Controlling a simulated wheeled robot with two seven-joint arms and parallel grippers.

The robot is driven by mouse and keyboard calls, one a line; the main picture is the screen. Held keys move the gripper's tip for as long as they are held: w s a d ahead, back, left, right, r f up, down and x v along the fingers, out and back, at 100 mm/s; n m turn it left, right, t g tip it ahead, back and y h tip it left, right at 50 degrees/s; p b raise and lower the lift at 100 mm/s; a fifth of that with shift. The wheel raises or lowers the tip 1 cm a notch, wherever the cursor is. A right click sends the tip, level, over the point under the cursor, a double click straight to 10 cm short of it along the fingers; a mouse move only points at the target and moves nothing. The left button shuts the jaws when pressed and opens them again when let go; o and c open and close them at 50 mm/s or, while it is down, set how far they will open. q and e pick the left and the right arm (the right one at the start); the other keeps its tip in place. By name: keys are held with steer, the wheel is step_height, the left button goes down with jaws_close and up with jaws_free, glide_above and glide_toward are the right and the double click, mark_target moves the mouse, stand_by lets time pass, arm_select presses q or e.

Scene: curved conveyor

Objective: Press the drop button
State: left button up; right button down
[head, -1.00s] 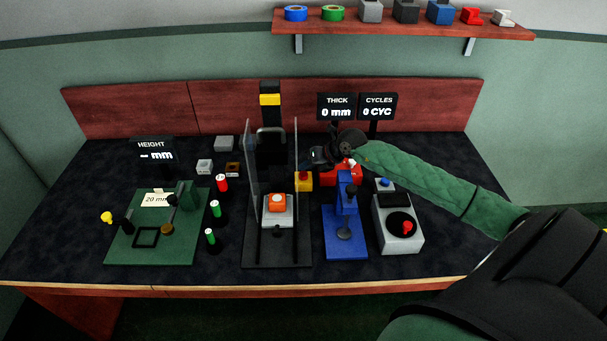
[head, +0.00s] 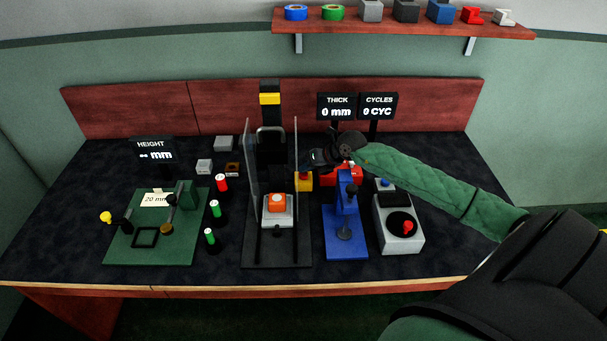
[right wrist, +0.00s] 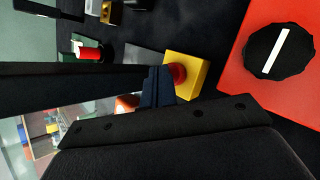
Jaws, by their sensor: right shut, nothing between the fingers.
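A small yellow box (head: 304,182) stands at the right side of the press with the clear guard. In the right wrist view the yellow box (right wrist: 199,66) carries a round red button (right wrist: 178,75). My right gripper (head: 307,168) is shut and empty, with its fingertips at the button, partly hiding it in the head view. The right wrist view shows the fingertips (right wrist: 159,84) right beside the button's edge; I cannot tell whether they touch it. An orange part (head: 277,201) sits on the press's light block. My left gripper is out of view.
A blue press (head: 344,243) and a grey control box (head: 405,245) stand to the right. The clear guard (head: 251,170) is left of the hand.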

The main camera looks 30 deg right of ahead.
mark_target(307, 175)
steer(key=shift+f, duration=0.55)
stand_by(0.4)
steer(key=shift+r, duration=0.1)
steer(key=shift+r+p, duration=0.3)
steer(key=shift+r, duration=0.6)
steer(key=shift+r, duration=0.1)
steer(key=shift+r+p, duration=1.25)
steer(key=shift+r, duration=1.15)
